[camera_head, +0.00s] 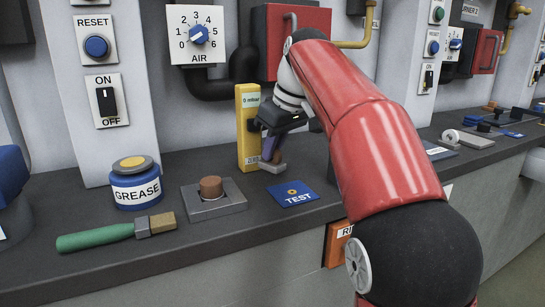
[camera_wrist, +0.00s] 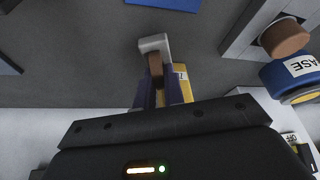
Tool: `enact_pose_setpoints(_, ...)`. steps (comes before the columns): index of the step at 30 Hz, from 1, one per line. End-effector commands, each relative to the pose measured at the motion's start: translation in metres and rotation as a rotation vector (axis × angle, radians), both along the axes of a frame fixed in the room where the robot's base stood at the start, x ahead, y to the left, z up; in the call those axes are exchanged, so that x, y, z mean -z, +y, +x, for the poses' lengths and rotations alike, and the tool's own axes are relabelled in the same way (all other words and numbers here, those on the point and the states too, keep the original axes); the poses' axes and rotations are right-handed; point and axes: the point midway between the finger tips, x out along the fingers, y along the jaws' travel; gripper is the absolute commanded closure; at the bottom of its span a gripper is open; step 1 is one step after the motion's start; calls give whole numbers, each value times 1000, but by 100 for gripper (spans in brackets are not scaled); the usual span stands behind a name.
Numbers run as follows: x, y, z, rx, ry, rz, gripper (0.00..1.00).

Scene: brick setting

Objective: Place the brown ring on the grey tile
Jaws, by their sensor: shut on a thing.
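My gripper (camera_head: 269,158) is low over the counter, in front of the yellow gauge. In the wrist view its blue fingers (camera_wrist: 161,92) are shut on a brown piece (camera_wrist: 155,68). A light grey angled part (camera_wrist: 154,43) shows at its end; I cannot tell whether they are one thing or whether the brown piece is a ring. A square grey tile (camera_head: 234,196) lies left of my gripper. A short brown cylinder (camera_head: 211,187) stands on it, over a dark round base; no hole shows in its top. Tile (camera_wrist: 236,45) and cylinder (camera_wrist: 285,38) also show at the wrist view's upper right.
A blue TEST tile (camera_head: 300,199) lies right of the grey tile. A grease tin (camera_head: 136,186) and a green-handled brush (camera_head: 95,237) stand and lie to the left. The yellow gauge (camera_head: 247,130) stands close behind my gripper. The counter's front strip is mostly clear.

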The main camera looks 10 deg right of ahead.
Motion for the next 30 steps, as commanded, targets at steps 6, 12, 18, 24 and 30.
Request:
enact_pose_setpoints(6, 13, 1, 4, -1, -2, 0, 100)
enact_pose_setpoints(12, 13, 1, 4, 0, -2, 1, 100)
enact_pose_setpoints(18, 16, 1, 4, 0, -1, 0, 78)
enact_pose_setpoints(24, 16, 1, 4, 0, -1, 0, 68)
enact_pose_setpoints(30, 13, 1, 4, 0, -1, 0, 68)
